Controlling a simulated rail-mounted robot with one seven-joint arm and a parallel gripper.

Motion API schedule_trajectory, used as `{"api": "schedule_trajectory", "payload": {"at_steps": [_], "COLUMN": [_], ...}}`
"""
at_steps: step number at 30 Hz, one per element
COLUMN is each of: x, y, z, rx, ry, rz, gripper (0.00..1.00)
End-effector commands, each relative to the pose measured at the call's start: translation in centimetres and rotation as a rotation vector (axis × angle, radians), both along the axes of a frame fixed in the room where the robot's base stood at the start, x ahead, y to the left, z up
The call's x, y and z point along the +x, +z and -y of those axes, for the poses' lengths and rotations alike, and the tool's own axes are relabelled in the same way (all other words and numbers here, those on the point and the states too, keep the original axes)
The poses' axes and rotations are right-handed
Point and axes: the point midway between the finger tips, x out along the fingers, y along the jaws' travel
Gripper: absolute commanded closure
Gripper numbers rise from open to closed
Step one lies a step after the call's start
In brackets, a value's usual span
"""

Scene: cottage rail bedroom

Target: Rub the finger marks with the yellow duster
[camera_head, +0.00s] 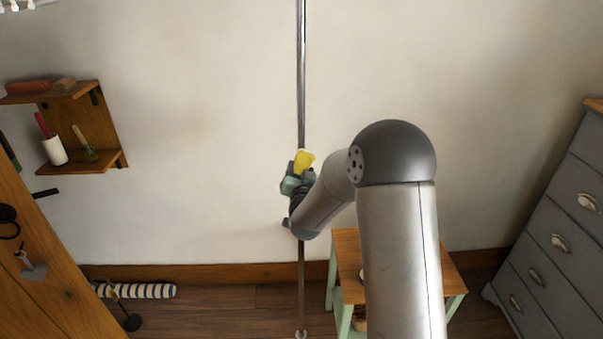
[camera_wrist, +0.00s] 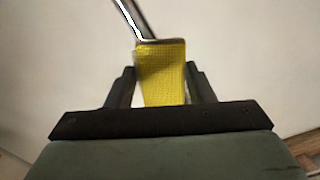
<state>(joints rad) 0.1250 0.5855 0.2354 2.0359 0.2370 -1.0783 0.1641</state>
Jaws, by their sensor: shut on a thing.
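The yellow duster (camera_head: 305,160) is in my gripper (camera_head: 300,168), in front of the vertical metal pole at the middle of the wall. In the wrist view the duster (camera_wrist: 161,70) stands up between the two dark fingers of my gripper (camera_wrist: 161,88), which is shut on it. The chrome pole (camera_head: 301,75) runs down from the top of the picture; in the wrist view the pole (camera_wrist: 130,17) ends behind the duster's top edge. I cannot tell whether the duster touches the pole. I cannot make out any finger marks.
A wooden shelf (camera_head: 95,160) with a lint roller (camera_head: 54,150) and a brush hangs at the left. A grey drawer chest (camera_head: 560,235) stands at the right. A small wooden-topped table (camera_head: 346,250) stands below, partly behind my arm. The wall around the pole is bare.

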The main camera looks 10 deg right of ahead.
Motion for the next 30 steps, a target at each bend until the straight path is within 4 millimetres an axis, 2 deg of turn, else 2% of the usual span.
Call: {"api": "schedule_trajectory", "payload": {"at_steps": [17, 30], "x": [0.1, 0.96], "y": [-0.04, -0.11], "z": [0.0, 0.11], "rx": [0.0, 0.0], "ry": [0.0, 0.0], "rz": [0.0, 0.0], "gripper": [0.7, 0.7]}}
